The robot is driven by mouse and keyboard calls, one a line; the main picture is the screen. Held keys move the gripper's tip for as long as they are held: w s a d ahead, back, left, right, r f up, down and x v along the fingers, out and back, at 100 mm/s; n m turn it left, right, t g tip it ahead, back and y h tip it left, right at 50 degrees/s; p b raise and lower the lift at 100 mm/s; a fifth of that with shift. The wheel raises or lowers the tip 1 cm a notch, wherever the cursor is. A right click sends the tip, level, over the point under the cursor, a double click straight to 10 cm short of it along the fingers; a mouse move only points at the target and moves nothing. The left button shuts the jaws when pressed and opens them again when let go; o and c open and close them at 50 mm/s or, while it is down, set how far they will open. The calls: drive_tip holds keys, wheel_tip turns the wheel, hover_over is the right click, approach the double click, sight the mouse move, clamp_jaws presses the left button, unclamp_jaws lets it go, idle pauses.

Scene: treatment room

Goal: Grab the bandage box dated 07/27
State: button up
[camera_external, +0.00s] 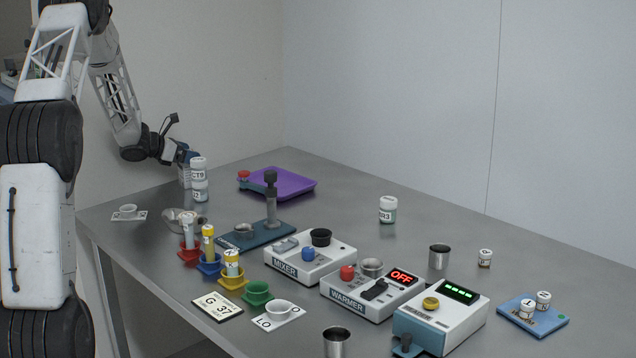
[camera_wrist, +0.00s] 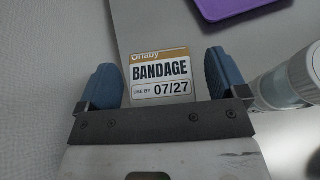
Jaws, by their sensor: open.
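In the wrist view a bandage box (camera_wrist: 160,72) lies between my gripper's two blue fingers. Its label reads "BANDAGE" and "USE BY 07/27" under a tan band. My gripper (camera_wrist: 168,78) is open, with a gap showing between the box and each finger. The lower part of the box is hidden behind the gripper's dark bar. In the external view my gripper (camera_external: 187,157) is low at the far left end of the table, left of two stacked white-lidded jars. The box is hard to make out there, mostly hidden by the gripper.
The stacked jars (camera_external: 199,178) stand close on the gripper's right; one also shows at the wrist view's right edge (camera_wrist: 290,82). A purple tray (camera_external: 285,184) lies beyond them. A small cup on a card (camera_external: 129,212) is nearer the left edge. Mixer (camera_external: 310,258) and warmer (camera_external: 370,292) fill the middle.

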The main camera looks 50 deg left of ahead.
drive_tip(key=shift+w, duration=0.1)
idle(0.5)
drive_tip(key=c, duration=1)
drive_tip(key=shift+c, duration=0.2)
drive_tip(key=shift+r, duration=5)
